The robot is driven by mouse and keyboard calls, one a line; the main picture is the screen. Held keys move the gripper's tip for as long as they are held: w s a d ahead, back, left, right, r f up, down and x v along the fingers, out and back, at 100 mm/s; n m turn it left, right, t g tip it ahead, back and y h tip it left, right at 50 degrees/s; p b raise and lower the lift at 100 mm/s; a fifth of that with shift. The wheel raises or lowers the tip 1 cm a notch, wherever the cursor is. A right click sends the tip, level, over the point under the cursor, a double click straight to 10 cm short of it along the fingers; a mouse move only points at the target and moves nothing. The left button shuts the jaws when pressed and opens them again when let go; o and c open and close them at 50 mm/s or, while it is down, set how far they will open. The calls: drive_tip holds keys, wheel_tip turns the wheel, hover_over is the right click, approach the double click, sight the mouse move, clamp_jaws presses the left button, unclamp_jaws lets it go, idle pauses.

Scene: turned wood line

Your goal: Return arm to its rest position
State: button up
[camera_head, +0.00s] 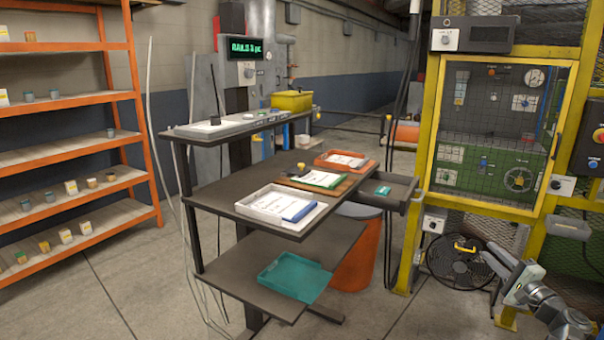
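My arm reaches in from the lower right corner, with its grey links bent up and to the left. My gripper (491,256) is at its end, in front of the black fan. Its two pale fingers look spread apart, with nothing visible between them. It is to the right of the dark workbench (230,200) and touches nothing that I can see. The base of the arm is cut off by the frame edge.
The bench holds a white tray (259,213), an orange tray (328,158) and a green-edged board (331,180). A teal tray (283,282) is on the lower shelf. A yellow caged machine (500,130) and fan (456,266) stand right. Floor at left is clear before the orange rack (134,90).

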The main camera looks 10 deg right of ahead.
drive_tip(key=w+a+f+n+g+y, duration=0.25)
drive_tip(key=w+a, duration=0.25)
drive_tip(key=a, duration=0.7)
drive_tip(key=w+a+f+n+g+y, duration=0.1)
drive_tip(key=w+a+n+g+y, duration=0.3)
drive_tip(key=a, duration=0.8)
drive_tip(key=w+a+f+n+t+y, duration=0.15)
drive_tip(key=w+a, duration=0.45)
drive_tip(key=a, duration=0.6)
drive_tip(key=s+a+f+n+g, duration=0.25)
drive_tip(key=a+f+g, duration=0.2)
drive_tip(key=a, duration=0.45)
drive_tip(key=s+a+f+n+g, duration=0.2)
drive_tip(key=a+f+n+g, duration=0.15)
drive_tip(key=a+f, duration=0.4)
drive_tip(key=s+a+f+n+g+h, duration=0.4)
drive_tip(key=s+a+f+g, duration=0.15)
drive_tip(key=s+f, duration=0.2)
drive_tip(key=s+d+f+h, duration=0.3)
drive_tip(key=s+d+h, duration=0.2)
drive_tip(key=d, duration=0.4)
wheel_tip(320, 180, up, 22)
drive_tip(key=d+g+p, duration=0.1)
drive_tip(key=p, duration=2.1)
drive_tip(key=shift+s+d+r+n, duration=0.15)
drive_tip(key=shift+s+n, duration=0.05)
drive_tip(key=shift+n, duration=0.2)
